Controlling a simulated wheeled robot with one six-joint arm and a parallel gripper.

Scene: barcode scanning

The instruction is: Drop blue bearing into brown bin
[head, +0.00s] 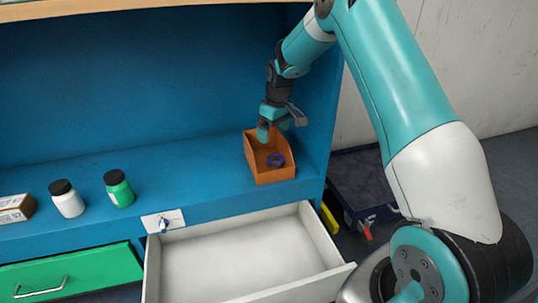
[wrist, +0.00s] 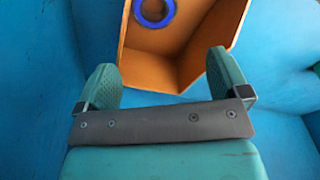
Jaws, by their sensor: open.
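The blue bearing (head: 276,160) is a small ring lying inside the brown bin (head: 277,177) on the blue shelf, near its right end. In the wrist view the bearing (wrist: 154,12) shows at the top edge, partly cut off, inside the bin (wrist: 150,68). My gripper (head: 280,128) is above the back of the bin in the head view. In the wrist view its two fingers (wrist: 163,80) are spread apart with nothing between them, and the bearing is apart from them.
A white jar (head: 67,202), a green jar (head: 120,190) and a small box (head: 14,209) stand on the shelf to the left. An open, empty white drawer (head: 235,255) juts out below. The blue side wall (head: 320,110) is close to the right of the bin.

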